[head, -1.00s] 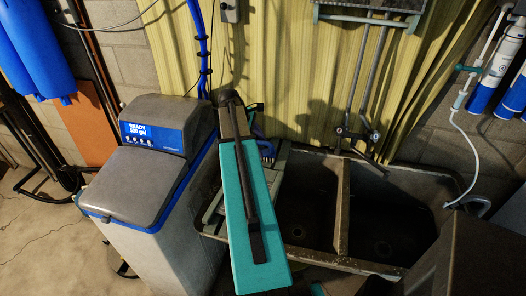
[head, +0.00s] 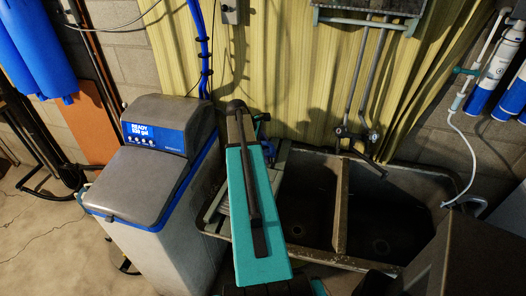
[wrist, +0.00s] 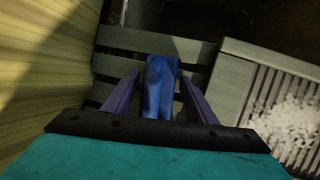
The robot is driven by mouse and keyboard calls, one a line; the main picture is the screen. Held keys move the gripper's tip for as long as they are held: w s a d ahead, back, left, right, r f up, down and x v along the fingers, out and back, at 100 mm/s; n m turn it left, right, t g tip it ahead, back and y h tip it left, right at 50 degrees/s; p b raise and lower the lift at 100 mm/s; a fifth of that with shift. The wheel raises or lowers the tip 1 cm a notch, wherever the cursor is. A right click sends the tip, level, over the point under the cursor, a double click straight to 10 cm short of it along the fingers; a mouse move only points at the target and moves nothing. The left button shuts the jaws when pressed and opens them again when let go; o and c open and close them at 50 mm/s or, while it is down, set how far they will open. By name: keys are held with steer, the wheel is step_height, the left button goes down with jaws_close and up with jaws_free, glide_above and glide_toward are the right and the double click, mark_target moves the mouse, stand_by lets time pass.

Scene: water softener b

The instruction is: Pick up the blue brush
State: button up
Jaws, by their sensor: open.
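In the wrist view, the blue brush (wrist: 160,88) lies on a grey-green slatted surface (wrist: 118,40), straight ahead of my gripper (wrist: 160,80). My gripper's purple fingers are apart, one on each side of the brush. A gap shows beside the brush, so it is not gripped. The brush's lower end is hidden behind the dark gripper edge. In the head view, my teal arm hides most of the gripper area; a small patch of blue (head: 268,150) shows just right of the arm.
The double sink (head: 342,215) is right of my arm. The grey water softener (head: 150,185) stands close on the left. The yellow corrugated wall panel (head: 300,80) is behind. In the wrist view, a ribbed tray (wrist: 265,90) with white material lies to the right.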

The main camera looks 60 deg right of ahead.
mark_target(264, 142)
steer(key=c, duration=0.9)
steer(key=shift+r, duration=0.1)
steer(key=shift+c, duration=0.5)
steer(key=shift+r, duration=0.1)
steer(key=c, duration=0.3)
steer(key=shift+r+b, duration=1.05)
steer(key=shift+r, duration=0.4)
steer(key=a+b, duration=0.1)
steer(key=a, duration=0.4)
steer(key=s+a+r+b, duration=0.1)
steer(key=a+b, duration=0.1)
steer(key=a, duration=0.3)
steer(key=s+a+b, duration=0.1)
steer(key=a, duration=0.4)
steer(key=shift+s+a+r+b, duration=0.15)
steer(key=shift+a+r+b, duration=0.15)
steer(key=shift+a+r, duration=0.1)
